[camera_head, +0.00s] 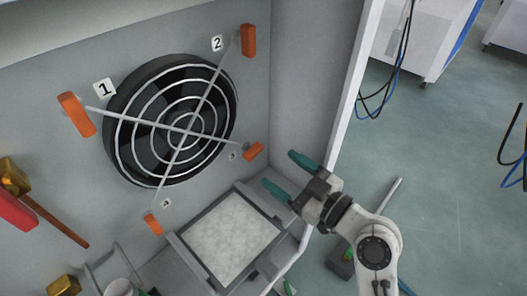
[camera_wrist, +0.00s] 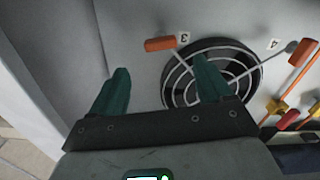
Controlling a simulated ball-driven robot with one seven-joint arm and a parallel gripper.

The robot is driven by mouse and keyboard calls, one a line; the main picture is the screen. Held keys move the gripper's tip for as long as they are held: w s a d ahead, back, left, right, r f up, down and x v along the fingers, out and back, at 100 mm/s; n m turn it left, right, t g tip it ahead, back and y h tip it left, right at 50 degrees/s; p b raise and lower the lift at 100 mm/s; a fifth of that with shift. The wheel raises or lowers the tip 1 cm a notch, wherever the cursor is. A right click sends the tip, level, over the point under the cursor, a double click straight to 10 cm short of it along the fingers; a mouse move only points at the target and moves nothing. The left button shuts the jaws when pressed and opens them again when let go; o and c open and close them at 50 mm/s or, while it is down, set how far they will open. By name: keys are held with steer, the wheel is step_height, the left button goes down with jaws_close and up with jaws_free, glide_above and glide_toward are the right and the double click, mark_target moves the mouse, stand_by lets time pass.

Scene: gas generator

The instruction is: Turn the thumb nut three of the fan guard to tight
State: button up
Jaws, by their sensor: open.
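Thumb nut three (camera_head: 253,151) is an orange handle at the right end of a guard arm, by a small label 3. In the wrist view thumb nut three (camera_wrist: 160,43) lies roughly level, beyond and between my fingertips. The fan guard (camera_head: 183,130) is a set of pale rings and crossed bars over a dark round fan on the grey wall; it also shows in the wrist view (camera_wrist: 212,75). My gripper (camera_head: 287,174), with green fingers (camera_wrist: 160,70), is open and empty, to the lower right of nut three and apart from it.
Other orange nuts sit at label 1 (camera_head: 76,114), label 2 (camera_head: 248,40) and the lower corner (camera_head: 153,223). A grey-framed filter panel (camera_head: 230,238) lies below the fan. The cabinet's side wall (camera_head: 310,80) stands at the right. Red and yellow handles (camera_head: 15,210) are at far left.

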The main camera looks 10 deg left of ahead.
mark_target(256, 153)
steer(key=x, duration=0.8)
steer(key=shift+a, duration=0.1)
steer(key=shift+c, duration=0.4)
steer(key=c, duration=1)
steer(key=shift+o, duration=0.2)
